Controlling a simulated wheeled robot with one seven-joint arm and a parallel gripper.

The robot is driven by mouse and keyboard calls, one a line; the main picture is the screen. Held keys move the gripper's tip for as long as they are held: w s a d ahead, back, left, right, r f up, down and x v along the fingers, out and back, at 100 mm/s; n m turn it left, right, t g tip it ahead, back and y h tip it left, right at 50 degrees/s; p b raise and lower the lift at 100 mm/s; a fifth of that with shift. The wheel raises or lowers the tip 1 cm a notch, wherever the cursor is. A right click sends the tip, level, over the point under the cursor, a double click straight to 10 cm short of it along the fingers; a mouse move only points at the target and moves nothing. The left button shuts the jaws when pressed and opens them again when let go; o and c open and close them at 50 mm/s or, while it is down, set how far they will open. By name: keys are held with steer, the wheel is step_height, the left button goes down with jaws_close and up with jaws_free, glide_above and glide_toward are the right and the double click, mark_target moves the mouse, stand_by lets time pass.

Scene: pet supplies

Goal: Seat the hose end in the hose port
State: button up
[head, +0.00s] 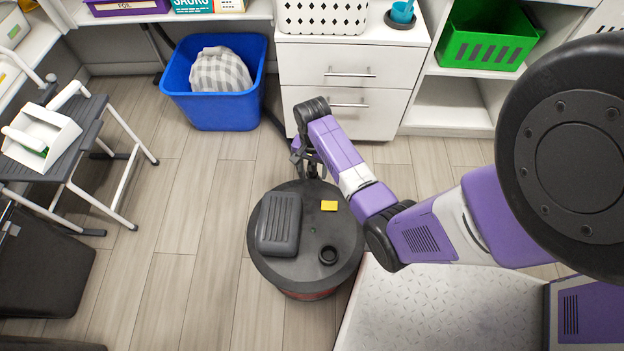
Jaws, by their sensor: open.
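A round dark vacuum-like drum (275,268) stands on the floor at the centre, with a ridged grey block and a yellow label on its top. A black ring-shaped opening (329,255), which looks like the hose port, is at the right front of the top. My gripper (313,172) is open, pointing down near the drum's back edge, behind the port; my wrist partly covers it. A dark hose-like strip (274,118) runs beside the blue bin toward my wrist. I cannot make out the hose end or whether anything lies between the fingers.
A blue bin (205,107) with a checked cloth and a white drawer cabinet (392,118) stand behind. A grey step stool (85,120) holding a white tray is at left. A green crate (468,50) is on a right shelf. Floor left of the drum is clear.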

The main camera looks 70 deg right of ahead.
mark_target(312, 173)
step_height(312, 173, down, 5)
steer(key=b, duration=0.3)
steer(key=shift+w, duration=0.1)
jaws_close()
steer(key=shift+r, duration=0.15)
